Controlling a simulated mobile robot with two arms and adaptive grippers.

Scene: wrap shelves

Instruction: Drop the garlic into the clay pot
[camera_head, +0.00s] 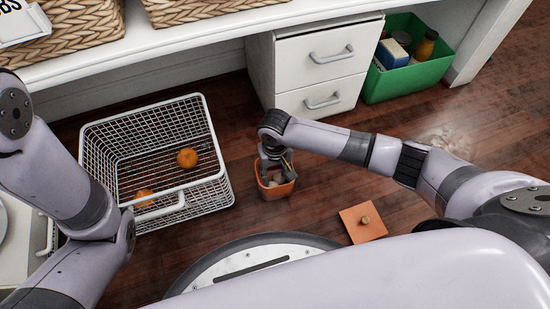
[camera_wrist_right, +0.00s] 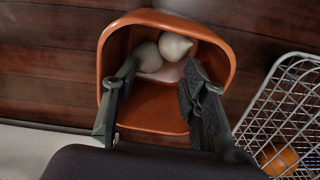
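The orange clay pot (camera_head: 274,192) stands uncovered on the wooden floor, right of the wire basket. In the right wrist view I look down into the pot (camera_wrist_right: 153,107). Pale garlic bulbs (camera_wrist_right: 174,46) lie together inside it, against one wall. My right gripper (camera_head: 279,172) points down into the pot's mouth. In the wrist view its fingers (camera_wrist_right: 160,76) are spread apart, with the garlic just beyond the tips and nothing clamped between them. My left arm shows at the left of the head view, but its gripper is out of sight.
A square orange lid with a knob (camera_head: 362,222) lies on the floor right of the pot. The white wire basket (camera_head: 205,185) holds oranges (camera_head: 187,158). A white drawer cabinet (camera_head: 318,70) and a green bin (camera_head: 408,82) stand behind. Bare floor surrounds the lid.

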